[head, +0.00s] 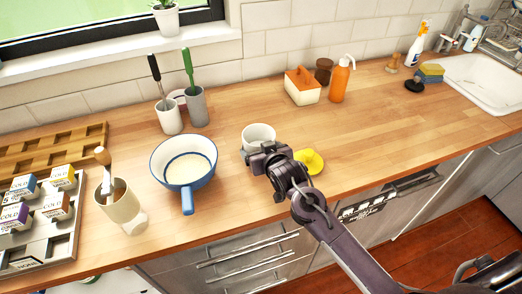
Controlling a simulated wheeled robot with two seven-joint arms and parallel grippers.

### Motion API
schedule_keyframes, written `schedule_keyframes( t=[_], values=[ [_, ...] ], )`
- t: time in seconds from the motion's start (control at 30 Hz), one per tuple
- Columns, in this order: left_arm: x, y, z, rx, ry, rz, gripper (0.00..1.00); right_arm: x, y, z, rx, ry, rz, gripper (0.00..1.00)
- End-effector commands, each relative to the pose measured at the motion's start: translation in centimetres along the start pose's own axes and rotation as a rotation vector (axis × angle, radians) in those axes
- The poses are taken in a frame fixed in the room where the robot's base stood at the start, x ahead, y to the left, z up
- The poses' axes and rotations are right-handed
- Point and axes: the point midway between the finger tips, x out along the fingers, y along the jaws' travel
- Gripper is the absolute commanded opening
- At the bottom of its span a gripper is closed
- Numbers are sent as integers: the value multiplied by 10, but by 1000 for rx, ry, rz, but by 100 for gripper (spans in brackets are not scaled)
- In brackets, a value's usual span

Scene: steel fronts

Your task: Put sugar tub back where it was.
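A white round tub (259,132) stands on the wooden counter right of the blue-rimmed pan; it may be the sugar tub, but I see no label on it. My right gripper (252,153) comes in from the lower right and is at the tub's near side, overlapping its front. The fingers are mostly hidden behind the gripper body, so I cannot tell whether they grip the tub. A yellow round piece (311,161) lies on the counter just right of my gripper. My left gripper is not in view.
A blue-handled pan (184,165) stands left of the tub.

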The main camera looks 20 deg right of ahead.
Motion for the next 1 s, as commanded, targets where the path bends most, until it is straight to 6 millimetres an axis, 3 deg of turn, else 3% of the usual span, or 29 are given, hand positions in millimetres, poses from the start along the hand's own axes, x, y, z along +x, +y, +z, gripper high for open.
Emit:
schedule_keyframes(
  t=[0.47, 0.5, 0.6, 1.0],
  values=[
    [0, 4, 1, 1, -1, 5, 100, 5, 0, 11, 0, 2, 0, 48],
    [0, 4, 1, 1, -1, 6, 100, 5, 0, 11, 0, 1, 0, 85],
    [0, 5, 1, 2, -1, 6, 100, 5, 0, 11, 0, 0, 0, 98],
    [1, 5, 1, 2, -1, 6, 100, -4, 0, 10, 0, 0, 0, 100]
  ],
)
